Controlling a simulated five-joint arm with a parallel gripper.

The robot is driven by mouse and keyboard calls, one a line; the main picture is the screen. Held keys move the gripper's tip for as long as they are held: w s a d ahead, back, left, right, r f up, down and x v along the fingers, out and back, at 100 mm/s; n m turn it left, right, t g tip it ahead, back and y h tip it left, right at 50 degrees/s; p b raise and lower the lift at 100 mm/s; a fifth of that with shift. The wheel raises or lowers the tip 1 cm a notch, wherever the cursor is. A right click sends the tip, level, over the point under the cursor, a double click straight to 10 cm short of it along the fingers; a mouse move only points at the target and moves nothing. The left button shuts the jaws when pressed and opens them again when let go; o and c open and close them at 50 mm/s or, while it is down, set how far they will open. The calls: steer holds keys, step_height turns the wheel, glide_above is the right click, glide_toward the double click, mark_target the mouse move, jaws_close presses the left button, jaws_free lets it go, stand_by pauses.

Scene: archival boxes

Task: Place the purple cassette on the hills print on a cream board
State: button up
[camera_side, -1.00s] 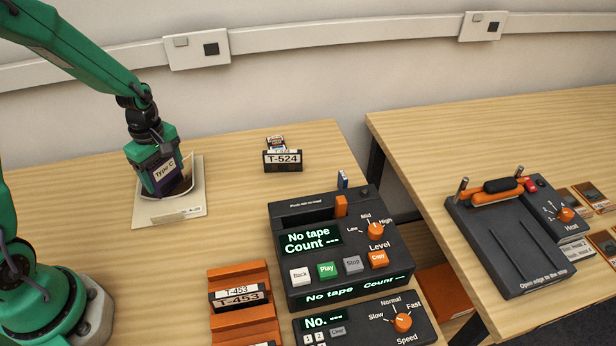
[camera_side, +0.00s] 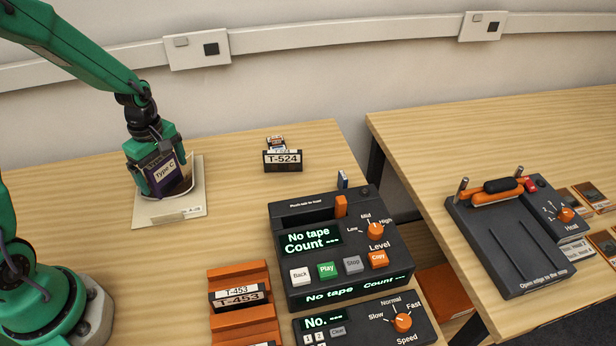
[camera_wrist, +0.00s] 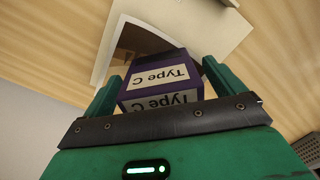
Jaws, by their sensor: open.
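The purple cassette (camera_side: 164,175), labelled "Type C", stands upright on the print on the cream board (camera_side: 197,192). In the wrist view the cassette (camera_wrist: 160,84) sits between the fingers, with its label towards the camera. My gripper (camera_side: 161,178) is open around the cassette, a finger to each side. In the wrist view my gripper (camera_wrist: 158,88) shows a gap beside the cassette. The cream board (camera_wrist: 190,18) lies flat under it, with a dark part of the print visible. Most of the print is hidden by the cassette and my gripper, so its picture cannot be made out.
A cassette labelled T-524 (camera_side: 282,160) stands at the back. A tape deck (camera_side: 340,250) and an orange rack (camera_side: 243,310) holding T-453 (camera_side: 238,294) are in front. A second table (camera_side: 420,120) at right carries a heat device (camera_side: 512,235).

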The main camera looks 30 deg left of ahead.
step_height(320, 180, up, 12)
steer(key=shift+f, duration=0.25)
stand_by(0.3)
stand_by(0.5)
steer(key=s+d+r+m+t, duration=0.2)
steer(key=s+d+r+m, duration=0.2)
steer(key=m, duration=0.5)
steer(key=s+d+r+m+t, duration=0.3)
steer(key=s+d+r+m, duration=0.2)
steer(key=s+m, duration=0.3)
steer(key=shift+r+m+t, duration=0.25)
steer(key=shift+m+t, duration=0.05)
steer(key=shift+m, duration=0.2)
